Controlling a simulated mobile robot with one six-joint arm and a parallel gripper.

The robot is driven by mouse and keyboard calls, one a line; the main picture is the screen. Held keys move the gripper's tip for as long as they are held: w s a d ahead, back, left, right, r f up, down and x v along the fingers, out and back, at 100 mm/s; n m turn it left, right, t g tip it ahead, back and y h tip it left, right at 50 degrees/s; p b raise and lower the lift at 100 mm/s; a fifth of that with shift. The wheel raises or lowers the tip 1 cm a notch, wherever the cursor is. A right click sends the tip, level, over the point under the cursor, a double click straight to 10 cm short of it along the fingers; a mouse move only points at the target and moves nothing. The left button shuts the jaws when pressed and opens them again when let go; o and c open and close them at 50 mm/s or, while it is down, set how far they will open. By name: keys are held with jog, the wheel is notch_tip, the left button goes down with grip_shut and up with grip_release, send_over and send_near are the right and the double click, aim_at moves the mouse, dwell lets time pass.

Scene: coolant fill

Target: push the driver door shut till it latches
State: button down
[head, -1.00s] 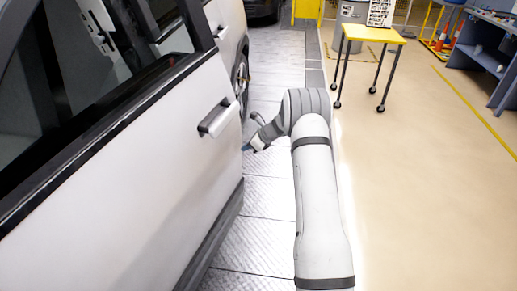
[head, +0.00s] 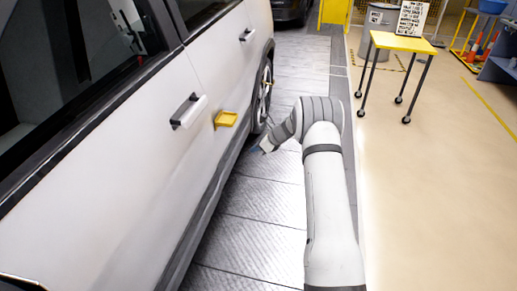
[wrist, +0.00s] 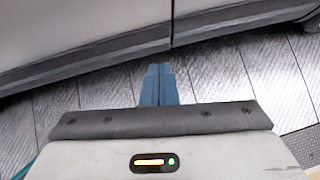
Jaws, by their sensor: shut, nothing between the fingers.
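The driver door (head: 125,165) is the white panel at the left in the head view, with a dark and silver handle (head: 188,111). It looks in line with the rear door (head: 215,65); whether it is latched cannot be told. The wrist view shows a thin dark seam (wrist: 171,22) between two white panels. My gripper (head: 257,150) is beside the car, low and to the right of the door's edge, apart from it. Its blue fingers (wrist: 158,75) are together and empty, pointing toward the seam.
A small yellow piece (head: 226,119) sticks out from the car's side near the seam. A wheel (head: 263,97) is beyond it. A yellow table (head: 402,42) and a grey bin (head: 378,25) stand at the back right.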

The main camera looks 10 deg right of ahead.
jog(key=s+d+r, duration=0.5)
jog(key=d+r, duration=0.2)
jog(key=d, duration=0.3)
jog(key=s+a+r+n+g+h, duration=0.1)
jog(key=s+a+r+n+h, duration=0.1)
jog(key=s+a+r+n, duration=0.55)
jog(key=s+a+r+n+g+h, duration=0.1)
jog(key=s+a+r+n+g, duration=0.3)
jog(key=s+r, duration=0.6)
jog(key=s+n+t+h, duration=0.2)
jog(key=s+n, duration=1.1)
jog(key=s, duration=1.3)
jog(key=shift+d+f+n+h+p, duration=0.15)
jog(key=shift+f+n+h+p, duration=0.2)
jog(key=shift+h, duration=0.75)
